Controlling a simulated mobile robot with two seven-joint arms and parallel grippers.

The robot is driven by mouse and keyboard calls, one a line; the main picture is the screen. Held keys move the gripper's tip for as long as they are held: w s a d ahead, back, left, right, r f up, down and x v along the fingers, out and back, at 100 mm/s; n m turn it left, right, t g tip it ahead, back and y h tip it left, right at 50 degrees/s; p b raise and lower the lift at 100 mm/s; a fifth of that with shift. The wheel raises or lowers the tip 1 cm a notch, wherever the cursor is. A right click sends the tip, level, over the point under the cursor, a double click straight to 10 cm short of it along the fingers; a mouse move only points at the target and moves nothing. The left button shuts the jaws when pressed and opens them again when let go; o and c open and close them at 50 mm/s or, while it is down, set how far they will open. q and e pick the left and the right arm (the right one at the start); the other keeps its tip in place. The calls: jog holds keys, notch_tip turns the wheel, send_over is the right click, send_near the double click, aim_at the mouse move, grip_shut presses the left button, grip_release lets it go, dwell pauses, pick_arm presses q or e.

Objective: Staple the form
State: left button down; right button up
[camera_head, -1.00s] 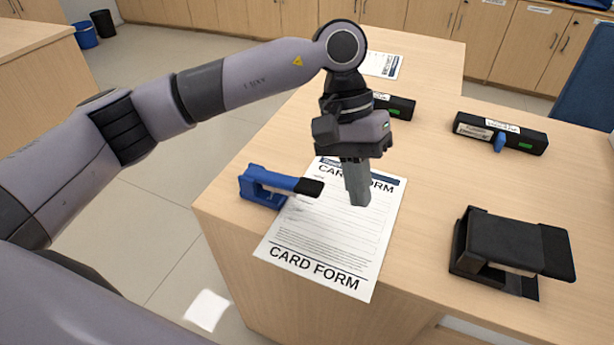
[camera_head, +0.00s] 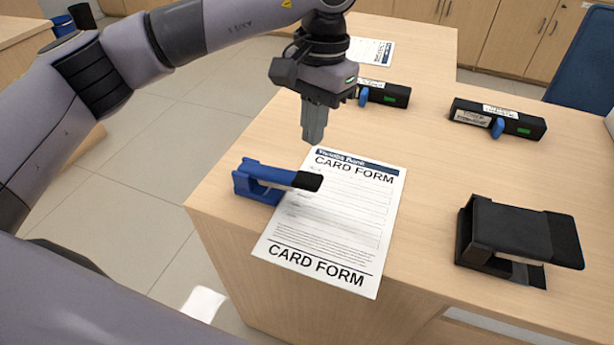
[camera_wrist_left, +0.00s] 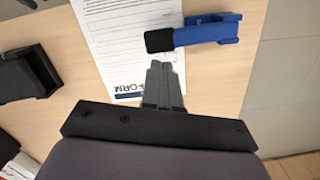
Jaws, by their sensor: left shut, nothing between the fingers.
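The card form (camera_head: 335,225) lies flat on the counter near its front left corner. A blue stapler (camera_head: 262,185) with a black-tipped arm lies at the form's left edge, its black end over the paper. My left gripper (camera_head: 313,138) is shut and empty, pointing down above the counter, just beyond the stapler and near the form's top edge. In the left wrist view the shut fingers (camera_wrist_left: 160,70) show in front of the form (camera_wrist_left: 130,45), with the stapler (camera_wrist_left: 205,32) to the upper right. My right gripper is not in view.
A large black punch-like device (camera_head: 520,238) stands on the right of the counter (camera_head: 430,185). Two black boxes with blue knobs, one at the back middle (camera_head: 385,94) and one at the back right (camera_head: 500,120), stand farther off. Another paper (camera_head: 372,51) lies behind.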

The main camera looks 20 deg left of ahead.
aim_at(311, 175)
pick_arm(q)
jog(key=shift+s+a+f+b, duration=0.15)
jog(key=shift+f+b, duration=0.9)
jog(key=shift+f, duration=0.6)
jog(key=shift+s+d+f+b, duration=0.15)
jog(key=shift+f+b, duration=0.9)
jog(key=shift+f, duration=0.55)
jog(key=shift+a, duration=0.1)
jog(key=shift+f, duration=0.1)
notch_tip(311, 175, down, 4)
jog(key=b, duration=0.3)
jog(key=shift+f, duration=0.25)
jog(key=shift+r, duration=0.1)
